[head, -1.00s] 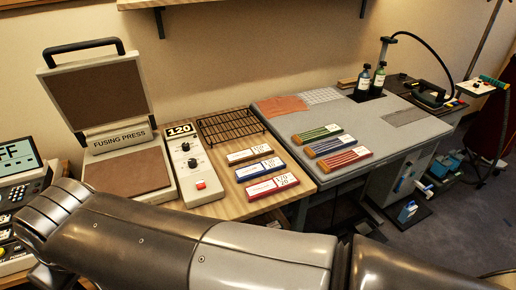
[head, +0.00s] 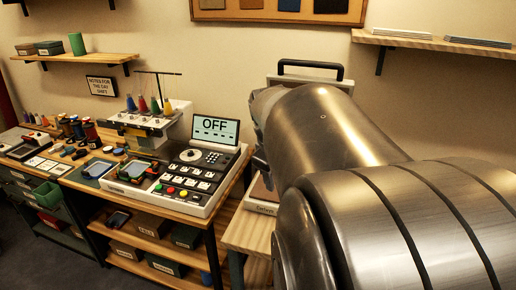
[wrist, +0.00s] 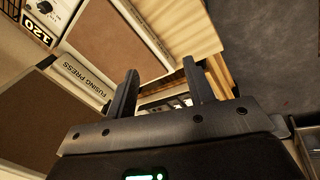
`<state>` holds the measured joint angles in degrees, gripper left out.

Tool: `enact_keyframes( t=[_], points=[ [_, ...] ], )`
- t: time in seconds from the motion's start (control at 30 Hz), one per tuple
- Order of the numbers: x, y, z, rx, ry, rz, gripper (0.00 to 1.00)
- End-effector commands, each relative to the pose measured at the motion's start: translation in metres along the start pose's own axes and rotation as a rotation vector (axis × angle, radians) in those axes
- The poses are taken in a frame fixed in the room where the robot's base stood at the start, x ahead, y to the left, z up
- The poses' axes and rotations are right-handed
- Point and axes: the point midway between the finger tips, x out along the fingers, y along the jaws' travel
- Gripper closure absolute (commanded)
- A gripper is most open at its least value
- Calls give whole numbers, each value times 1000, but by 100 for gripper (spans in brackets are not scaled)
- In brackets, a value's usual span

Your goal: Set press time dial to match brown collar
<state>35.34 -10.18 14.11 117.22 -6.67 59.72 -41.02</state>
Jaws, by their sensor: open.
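The fusing press shows in the wrist view, with its brown pad (wrist: 118,38) and a label strip reading FUSING PRESS (wrist: 85,80). A display reading 120 (wrist: 37,30) is at the top left, beside part of the white control panel (wrist: 66,8) with a dark knob (wrist: 45,7). My gripper (wrist: 160,68) is open and empty, apart from the knob. In the head view, my arm hides most of the press; its black handle (head: 310,67) shows. The brown collar and its card are not in view now.
Wall shelves (head: 80,58) hang above. Grey floor (wrist: 270,60) is clear in the wrist view.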

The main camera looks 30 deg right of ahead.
Motion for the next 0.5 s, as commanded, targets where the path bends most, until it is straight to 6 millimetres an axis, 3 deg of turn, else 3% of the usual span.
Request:
enact_keyframes(
  t=[0.03, 0.27, 0.5],
  points=[
    [11, 23, 2, -22, -26, -17, 51],
    [59, 112, 27, -171, -84, -105, 51],
    [115, 199, 86, -298, -70, -208, 51]
  ],
)
